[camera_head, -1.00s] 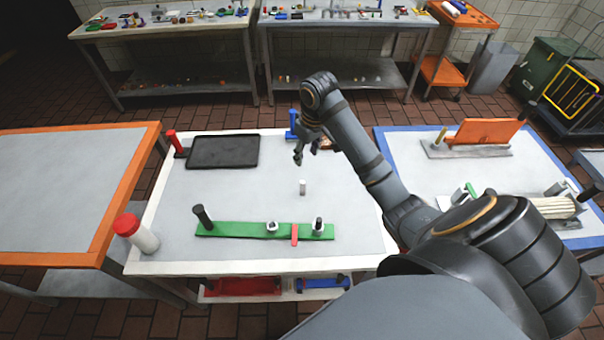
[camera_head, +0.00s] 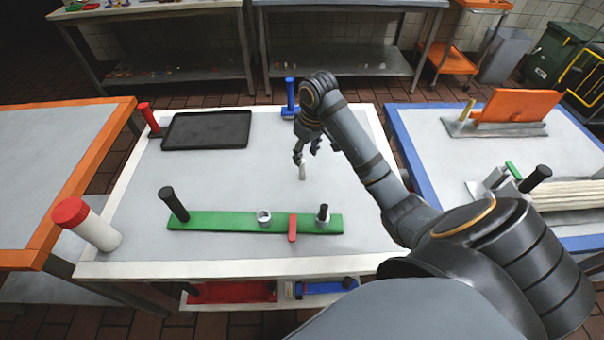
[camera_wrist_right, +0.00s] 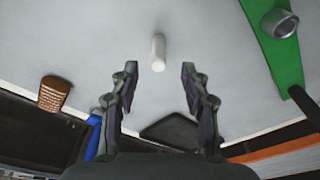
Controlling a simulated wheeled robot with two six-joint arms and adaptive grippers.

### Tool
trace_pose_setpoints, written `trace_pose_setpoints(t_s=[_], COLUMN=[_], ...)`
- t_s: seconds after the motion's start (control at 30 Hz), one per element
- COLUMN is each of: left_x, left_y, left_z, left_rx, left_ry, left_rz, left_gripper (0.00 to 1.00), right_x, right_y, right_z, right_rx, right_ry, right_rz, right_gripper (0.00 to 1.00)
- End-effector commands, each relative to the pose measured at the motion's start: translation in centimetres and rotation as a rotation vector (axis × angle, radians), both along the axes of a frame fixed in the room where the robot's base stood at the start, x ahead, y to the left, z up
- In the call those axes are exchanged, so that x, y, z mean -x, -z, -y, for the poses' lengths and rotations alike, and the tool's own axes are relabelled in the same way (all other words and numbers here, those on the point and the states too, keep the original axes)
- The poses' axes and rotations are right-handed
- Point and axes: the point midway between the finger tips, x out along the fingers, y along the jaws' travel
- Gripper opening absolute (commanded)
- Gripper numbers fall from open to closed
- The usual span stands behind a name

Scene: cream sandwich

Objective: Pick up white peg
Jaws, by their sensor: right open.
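The white peg (camera_head: 302,172) stands on the white-edged table in the head view, just below my right gripper (camera_head: 307,154). In the right wrist view the white peg (camera_wrist_right: 158,51) is a small pale cylinder just beyond the fingertips, between their lines. My right gripper (camera_wrist_right: 160,70) is open there, with one finger on each side and nothing between them. I cannot tell from these views the exact gap from fingertips to peg. My left gripper is not in view.
A green board (camera_head: 240,222) with a dark post, a metal ring and a red piece lies on the near side. A black tray (camera_head: 206,130) lies at the back left. A blue post (camera_head: 290,95) stands behind the gripper. A brown object (camera_wrist_right: 55,94) shows in the wrist view.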

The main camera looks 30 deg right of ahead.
Motion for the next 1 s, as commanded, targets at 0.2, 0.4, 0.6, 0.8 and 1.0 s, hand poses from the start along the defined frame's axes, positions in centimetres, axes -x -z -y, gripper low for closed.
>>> trace_pose_setpoints(t_s=[0.2,0.4,0.6,0.8,1.0], left_x=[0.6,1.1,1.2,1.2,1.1], left_y=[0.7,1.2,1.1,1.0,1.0], left_z=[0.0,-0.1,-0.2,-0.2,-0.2], left_rx=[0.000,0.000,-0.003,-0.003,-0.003], left_ry=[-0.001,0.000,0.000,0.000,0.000], left_rz=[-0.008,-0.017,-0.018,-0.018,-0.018], left_gripper=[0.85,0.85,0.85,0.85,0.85], right_x=[-0.2,-0.7,-1.1,-2.2,-2.5], right_y=[1.3,4.5,5.5,8.8,10.1], right_z=[-0.1,-0.2,-0.2,-0.3,-0.2], right_rx=[-0.002,-0.003,-0.002,-0.003,0.001], right_ry=[0.001,0.001,0.001,0.001,0.000], right_rz=[-0.001,-0.002,-0.001,-0.003,0.000], right_gripper=[0.46,0.46,0.46,0.46,0.46])
